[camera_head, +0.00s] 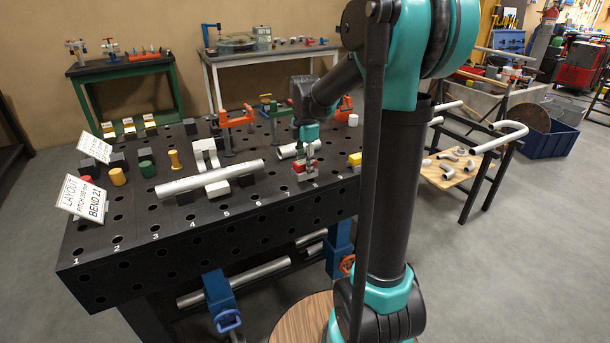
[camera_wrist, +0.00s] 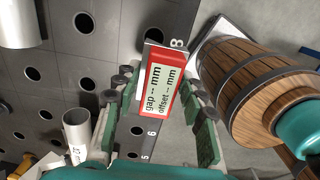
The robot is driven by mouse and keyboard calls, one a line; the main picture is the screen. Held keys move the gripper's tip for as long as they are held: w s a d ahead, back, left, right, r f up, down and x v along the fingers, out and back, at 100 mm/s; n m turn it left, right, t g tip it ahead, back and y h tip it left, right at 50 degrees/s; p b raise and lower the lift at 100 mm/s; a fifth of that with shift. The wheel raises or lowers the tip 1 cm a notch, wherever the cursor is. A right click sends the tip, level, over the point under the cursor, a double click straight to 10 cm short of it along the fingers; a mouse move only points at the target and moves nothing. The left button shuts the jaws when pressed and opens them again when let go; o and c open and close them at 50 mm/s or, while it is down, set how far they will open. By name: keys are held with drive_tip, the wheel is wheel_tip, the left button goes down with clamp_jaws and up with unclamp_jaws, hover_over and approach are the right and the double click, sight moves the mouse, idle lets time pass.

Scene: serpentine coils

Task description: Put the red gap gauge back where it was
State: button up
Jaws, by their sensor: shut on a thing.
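The red gap gauge (camera_wrist: 158,85) is held between the fingers of my gripper (camera_wrist: 156,88) in the wrist view. Its pale face reads "gap -- mm, offset -- mm", with no values. In the head view my gripper (camera_head: 306,158) points down at the right part of the black perforated table (camera_head: 130,207), near its front edge. The gauge's red body (camera_head: 298,168) and a pale part below it show there, low over the table top. I cannot tell whether the gauge touches the table.
A short pipe piece (camera_head: 298,149) lies just behind. Orange clamps (camera_head: 238,119) stand farther back. Layout cards (camera_head: 84,198) stand left.

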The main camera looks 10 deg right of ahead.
drive_tip(key=shift+f, duration=1.75)
drive_tip(key=shift+f, duration=0.15)
drive_tip(key=o, duration=1.4)
wheel_tip(320, 180, up, 12)
drive_tip(key=s+d+f+m+t, duration=0.1)
drive_tip(key=s+f+m, duration=0.5)
drive_tip(key=s+m, duration=0.1)
drive_tip(key=s+d+f+m+t, duration=0.1)
drive_tip(key=s+f+m, duration=0.5)
drive_tip(key=s+m, duration=0.1)
drive_tip(key=s+d+f+m+t, duration=0.2)
drive_tip(key=s+f+m, duration=0.5)
drive_tip(key=s, duration=0.1)
drive_tip(key=shift+m, duration=0.3)
